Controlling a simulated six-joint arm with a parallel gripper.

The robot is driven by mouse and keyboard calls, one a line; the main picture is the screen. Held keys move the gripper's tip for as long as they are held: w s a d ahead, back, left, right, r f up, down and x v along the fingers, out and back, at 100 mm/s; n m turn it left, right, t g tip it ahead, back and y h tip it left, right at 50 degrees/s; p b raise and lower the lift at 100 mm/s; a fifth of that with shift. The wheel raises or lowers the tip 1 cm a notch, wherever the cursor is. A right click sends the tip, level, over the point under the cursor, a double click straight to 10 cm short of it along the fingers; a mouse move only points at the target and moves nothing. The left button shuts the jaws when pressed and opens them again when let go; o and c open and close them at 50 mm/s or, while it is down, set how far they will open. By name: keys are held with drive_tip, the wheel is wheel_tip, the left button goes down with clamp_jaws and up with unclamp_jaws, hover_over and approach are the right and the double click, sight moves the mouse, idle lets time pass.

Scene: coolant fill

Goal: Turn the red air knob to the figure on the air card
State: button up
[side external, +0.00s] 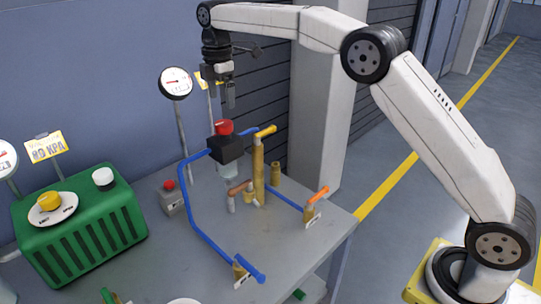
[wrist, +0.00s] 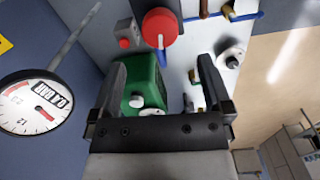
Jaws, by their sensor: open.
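The red air knob (side external: 223,128) sits on a black block (side external: 226,149) above the bench, joined to blue piping. In the wrist view the red knob (wrist: 160,27) shows beyond the fingertips, near the top edge. My gripper (side external: 229,98) is open and empty, pointing down above the knob and apart from it. Its two fingers also show in the wrist view (wrist: 163,68). A yellow card (side external: 205,80), likely the air card, is mostly hidden behind my gripper; its figure cannot be read. A round gauge (side external: 175,83) stands left of it and also shows in the wrist view (wrist: 37,103).
A green machine (side external: 85,232) with yellow and white knobs stands at left, with a card reading about "80 KPA" (side external: 47,146). A small grey box with a red button (side external: 171,194) stands near the piping. Brass posts and an orange-handled valve (side external: 316,200) stand at right.

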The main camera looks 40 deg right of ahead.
sight(224, 123)
drive_tip(key=shift+f, duration=3.75)
drive_tip(key=c, duration=1.3)
drive_tip(key=shift+o, duration=0.2)
